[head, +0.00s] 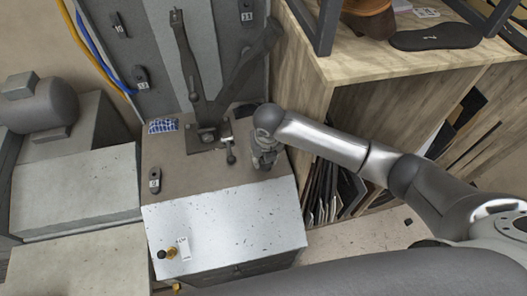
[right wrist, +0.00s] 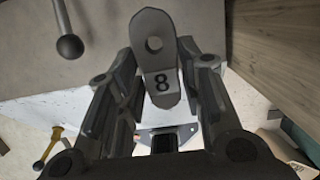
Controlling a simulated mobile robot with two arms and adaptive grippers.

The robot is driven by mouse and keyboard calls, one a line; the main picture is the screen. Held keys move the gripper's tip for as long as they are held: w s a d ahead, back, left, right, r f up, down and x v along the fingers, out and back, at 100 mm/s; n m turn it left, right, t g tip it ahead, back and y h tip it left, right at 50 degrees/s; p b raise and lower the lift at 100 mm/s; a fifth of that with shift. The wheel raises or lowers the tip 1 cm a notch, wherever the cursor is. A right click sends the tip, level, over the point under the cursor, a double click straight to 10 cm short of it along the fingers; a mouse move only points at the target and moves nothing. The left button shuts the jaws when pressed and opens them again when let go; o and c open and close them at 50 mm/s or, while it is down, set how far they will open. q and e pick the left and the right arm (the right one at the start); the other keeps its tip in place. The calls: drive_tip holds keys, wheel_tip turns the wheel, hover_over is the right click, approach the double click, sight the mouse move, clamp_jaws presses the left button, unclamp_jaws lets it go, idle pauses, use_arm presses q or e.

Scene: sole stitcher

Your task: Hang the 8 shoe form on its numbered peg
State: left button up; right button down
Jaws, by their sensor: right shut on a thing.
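My right gripper (head: 264,160) is low over the right side of the brown bench top. In the right wrist view, my right gripper (right wrist: 155,66) is shut on the dark grey 8 shoe form (right wrist: 155,24), with a finger on each side. The form's hole and black 8 face the camera. In the head view the form is mostly hidden by the gripper. Other shoe forms hang on the grey board: the 10 form (head: 118,25), one at lower left (head: 141,79) and one at right (head: 246,11). I cannot make out the form's own peg. My left gripper is not in view.
The stitcher's dark arms (head: 193,75) rise at the back of the bench (head: 180,165). Another shoe form (head: 155,180) and a blue patterned item (head: 162,126) lie on the bench. A wooden shelf (head: 345,65) stands close on the right. The speckled white front panel (head: 225,215) is mostly clear.

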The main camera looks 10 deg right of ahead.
sight(266, 166)
drive_tip(key=shift+s+r+p, duration=0.6)
drive_tip(key=shift+r+p, duration=0.1)
drive_tip(key=shift+r, duration=0.05)
drive_tip(key=shift+s+r+p, duration=0.55)
drive_tip(key=shift+r+p, duration=0.15)
drive_tip(key=shift+r, duration=0.05)
idle(0.3)
